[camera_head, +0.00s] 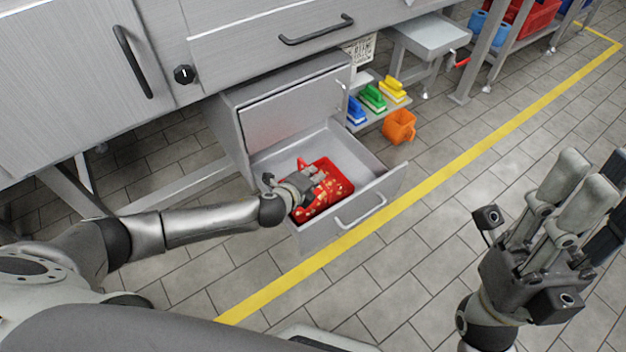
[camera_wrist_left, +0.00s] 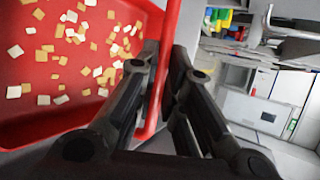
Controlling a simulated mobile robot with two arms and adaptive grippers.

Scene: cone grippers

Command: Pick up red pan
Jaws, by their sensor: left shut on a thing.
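The red pan (camera_head: 334,184) is in the open drawer (camera_head: 352,155) of the grey cabinet, with small pale yellow pieces scattered in it. In the left wrist view the red pan (camera_wrist_left: 60,112) fills the left side, and its red rim or handle bar (camera_wrist_left: 168,60) runs between the fingers. My left gripper (camera_head: 308,180) reaches into the drawer and is shut on that red bar; it shows close up in the left wrist view (camera_wrist_left: 163,75). The left gripper hides part of the pan in the head view. My right gripper (camera_head: 572,205) is raised at the right, empty, fingers apart.
The drawer front with its handle (camera_head: 361,213) stands out over the tiled floor. Blue, green (camera_head: 372,97) and yellow brushes lie on a low shelf, with an orange jug (camera_head: 399,126) below.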

